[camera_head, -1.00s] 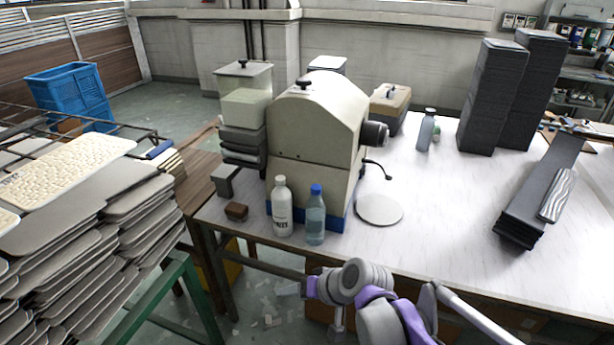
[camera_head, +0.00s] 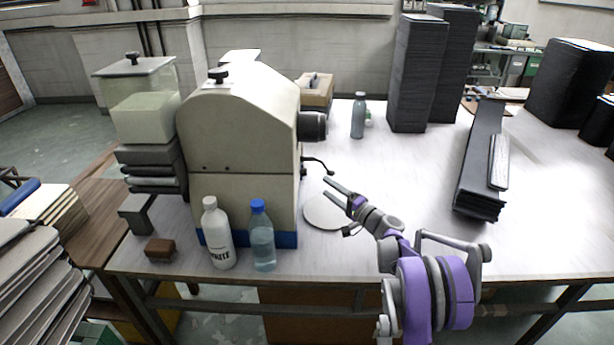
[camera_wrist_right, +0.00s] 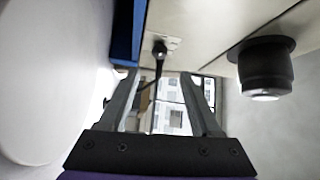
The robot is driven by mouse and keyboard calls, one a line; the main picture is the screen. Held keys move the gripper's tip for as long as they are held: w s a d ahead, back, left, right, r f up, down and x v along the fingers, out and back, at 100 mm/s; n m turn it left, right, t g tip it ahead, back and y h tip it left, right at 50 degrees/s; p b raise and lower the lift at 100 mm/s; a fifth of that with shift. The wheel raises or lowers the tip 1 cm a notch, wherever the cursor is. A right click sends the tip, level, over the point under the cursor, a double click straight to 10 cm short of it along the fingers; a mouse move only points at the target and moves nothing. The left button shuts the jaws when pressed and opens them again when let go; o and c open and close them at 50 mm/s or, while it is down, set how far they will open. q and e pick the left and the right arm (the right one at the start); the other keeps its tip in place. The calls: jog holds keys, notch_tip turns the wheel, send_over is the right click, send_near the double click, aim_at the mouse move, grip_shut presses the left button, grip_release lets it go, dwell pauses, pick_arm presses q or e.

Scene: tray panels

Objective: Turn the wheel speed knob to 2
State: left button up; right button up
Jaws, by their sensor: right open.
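A beige machine (camera_head: 243,150) with a blue base edge stands on the white table. A large black cylinder (camera_head: 312,126) sticks out of its right side and also shows in the right wrist view (camera_wrist_right: 265,70). Below it is a small black knob-like part with a thin bent rod (camera_head: 318,161); in the right wrist view it (camera_wrist_right: 158,49) sits by a small pale plate. I cannot tell which part is the wheel speed knob, and no number is readable. My right gripper (camera_head: 327,188) is open and empty, above the round pale disc (camera_head: 325,213), apart from the machine. My left gripper is not in view.
A white bottle (camera_head: 218,235) and a blue-capped bottle (camera_head: 262,238) stand before the machine. A grey bottle (camera_head: 358,116), tall dark stacks (camera_head: 416,75) and a long dark stack (camera_head: 479,165) stand to the right. The tabletop between them is mostly clear.

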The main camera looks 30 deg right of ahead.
aim_at(303, 172)
jog(key=x, duration=0.9)
grip_shut()
